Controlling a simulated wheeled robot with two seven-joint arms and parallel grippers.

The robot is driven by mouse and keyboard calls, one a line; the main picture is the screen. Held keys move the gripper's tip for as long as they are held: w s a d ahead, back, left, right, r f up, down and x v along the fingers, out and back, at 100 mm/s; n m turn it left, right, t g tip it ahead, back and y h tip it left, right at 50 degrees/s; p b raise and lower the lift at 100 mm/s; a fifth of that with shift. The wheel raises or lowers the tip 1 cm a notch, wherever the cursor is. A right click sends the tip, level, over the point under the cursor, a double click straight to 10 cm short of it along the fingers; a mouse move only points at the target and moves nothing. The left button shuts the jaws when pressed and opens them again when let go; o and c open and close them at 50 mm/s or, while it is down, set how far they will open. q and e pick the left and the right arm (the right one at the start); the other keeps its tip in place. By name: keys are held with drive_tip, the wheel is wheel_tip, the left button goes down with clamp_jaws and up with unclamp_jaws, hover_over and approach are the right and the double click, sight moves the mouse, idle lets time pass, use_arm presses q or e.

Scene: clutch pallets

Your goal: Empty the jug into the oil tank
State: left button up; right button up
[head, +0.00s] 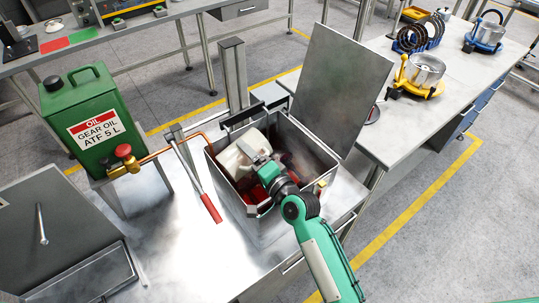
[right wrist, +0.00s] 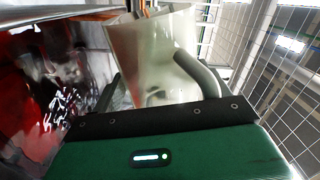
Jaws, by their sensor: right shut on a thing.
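The jug (head: 234,160) is pale and translucent. It lies tipped well over inside the mouth of the open metal oil tank (head: 262,228). Red oil shows in the tank below and beside it, and in the right wrist view (right wrist: 35,95). My right gripper (head: 262,165) reaches into the tank opening and is shut on the jug. The right wrist view shows the jug (right wrist: 140,50) and its curved handle close in front of the gripper. I cannot tell how much oil is left in the jug. My left gripper is out of view.
The tank's raised lid (head: 335,80) stands behind the opening. A green gear oil can (head: 92,120) with a red-knobbed valve (head: 125,155) stands left, its copper pipe running to the tank. A red-handled lever (head: 209,205) is beside the tank. A right-hand bench (head: 420,118) holds clutch parts.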

drive_tip(key=shift+w+d+m, duration=0.15)
drive_tip(key=shift+m, duration=0.15)
idle(0.5)
drive_tip(key=shift+w+d+r+m+p, duration=0.2)
drive_tip(key=shift+r+m+p, duration=0.2)
drive_tip(key=shift+m+p, duration=0.45)
idle(0.9)
drive_tip(key=shift+w+d+f+m, duration=0.2)
drive_tip(key=shift+d+f+m, duration=0.15)
drive_tip(key=shift+m, duration=0.5)
idle(0.4)
drive_tip(key=shift+r+p, duration=0.1)
drive_tip(key=shift+p, duration=0.2)
